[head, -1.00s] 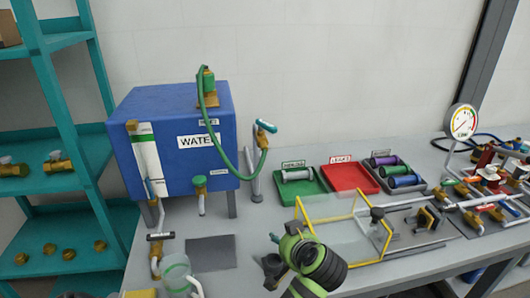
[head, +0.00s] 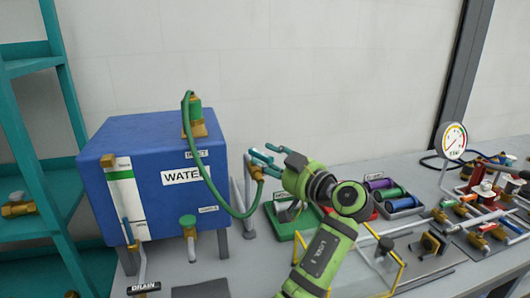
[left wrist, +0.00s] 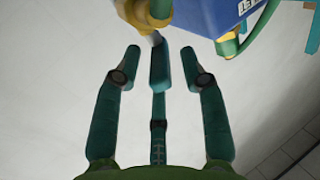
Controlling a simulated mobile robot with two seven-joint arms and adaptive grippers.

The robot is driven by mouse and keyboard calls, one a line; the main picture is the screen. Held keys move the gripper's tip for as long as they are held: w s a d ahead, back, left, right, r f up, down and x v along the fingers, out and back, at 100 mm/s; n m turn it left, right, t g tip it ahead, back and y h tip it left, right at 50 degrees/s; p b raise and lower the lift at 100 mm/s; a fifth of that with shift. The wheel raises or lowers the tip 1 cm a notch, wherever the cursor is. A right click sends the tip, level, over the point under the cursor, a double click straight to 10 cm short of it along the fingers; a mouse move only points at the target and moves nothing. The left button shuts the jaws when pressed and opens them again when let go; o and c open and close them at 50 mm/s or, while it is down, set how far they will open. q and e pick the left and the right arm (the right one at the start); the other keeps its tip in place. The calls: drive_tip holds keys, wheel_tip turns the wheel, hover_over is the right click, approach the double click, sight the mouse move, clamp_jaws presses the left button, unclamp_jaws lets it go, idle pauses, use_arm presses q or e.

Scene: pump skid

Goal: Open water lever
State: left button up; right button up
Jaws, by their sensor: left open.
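The blue tank marked WATER (head: 172,183) stands at the left of the bench. To its right, a brass valve (head: 257,173) tops a grey post, with the green hose joined to it; its lever is largely covered by my left gripper (head: 262,157). The gripper is open, its teal fingers pointing left around the valve top. In the left wrist view the fingers (left wrist: 160,65) spread below the brass fitting (left wrist: 137,12). A teal bar lies midway between the outer fingers; I cannot tell lever from middle finger there, nor whether they touch. My right gripper is not in view.
A green tray (head: 285,222) lies below my left arm. A dark tray holds coloured cylinders (head: 391,193). A yellow frame (head: 398,272) and a pipe assembly with a gauge (head: 454,141) stand to the right. Teal shelves (head: 22,137) are at the left.

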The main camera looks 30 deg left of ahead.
use_arm(q)
drive_tip(key=shift+w+a, duration=0.15)
drive_tip(key=shift+a, duration=0.5)
clamp_jaws()
drive_tip(key=shift+f+m+t+b, duration=0.25)
drive_tip(key=shift+m+t+b, duration=0.05)
drive_tip(key=shift+t, duration=0.2)
drive_tip(key=shift+s+a+f+m+t+h+b, duration=0.1)
drive_tip(key=shift+s+m+t+h+b, duration=0.2)
drive_tip(key=shift+t, duration=0.2)
drive_tip(key=shift+s+a+m+t+h+b, duration=0.1)
drive_tip(key=shift+m+t+h+b, duration=0.15)
drive_tip(key=shift+m+t, duration=0.2)
drive_tip(key=shift+s+a+m+t+h, duration=0.1)
drive_tip(key=shift+s+m+t+h, duration=0.15)
drive_tip(key=shift+m+t+h, duration=0.7)
drive_tip(key=shift+s+a+r+m+t+h, duration=0.1)
drive_tip(key=shift+m+t+h, duration=0.1)
drive_tip(key=shift+m+t, duration=0.3)
drive_tip(key=shift+s+a+r+m+t+h, duration=0.1)
drive_tip(key=shift+m+t+h, duration=0.1)
drive_tip(key=shift+t, duration=0.5)
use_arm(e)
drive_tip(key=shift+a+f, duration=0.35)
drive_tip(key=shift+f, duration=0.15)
